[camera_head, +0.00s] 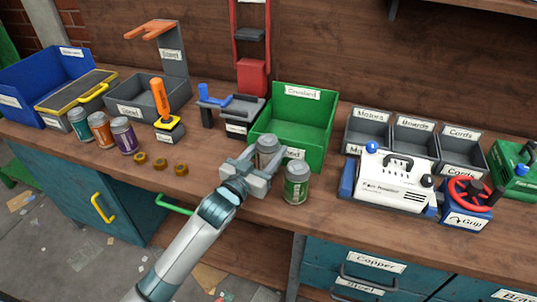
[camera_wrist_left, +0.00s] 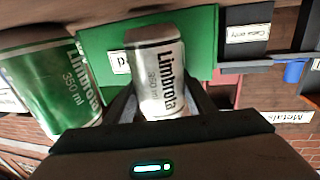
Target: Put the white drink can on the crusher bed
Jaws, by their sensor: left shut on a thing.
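The white drink can (camera_head: 267,146), with dark "Limbrola" lettering, is between the fingers of my left gripper (camera_head: 262,166). It also shows in the left wrist view (camera_wrist_left: 160,75), gripped at its lower part. The gripper is shut on it at the front of the green bin; I cannot tell whether the can touches the bench. The can crusher (camera_head: 252,80) has a red upright frame and stands behind. Its grey bed (camera_head: 241,108) carries a label, apparently "Cans only", and has a blue handle to its left. The bed is clear of cans. My right gripper is not in view.
A green can (camera_head: 297,182) stands close right of my gripper. The green "Crushed" bin (camera_head: 318,135) is behind it. Several cans (camera_head: 100,129), an orange-handled tool (camera_head: 161,100) and brass rings (camera_head: 160,164) stand left. A white power unit (camera_head: 393,180) is right.

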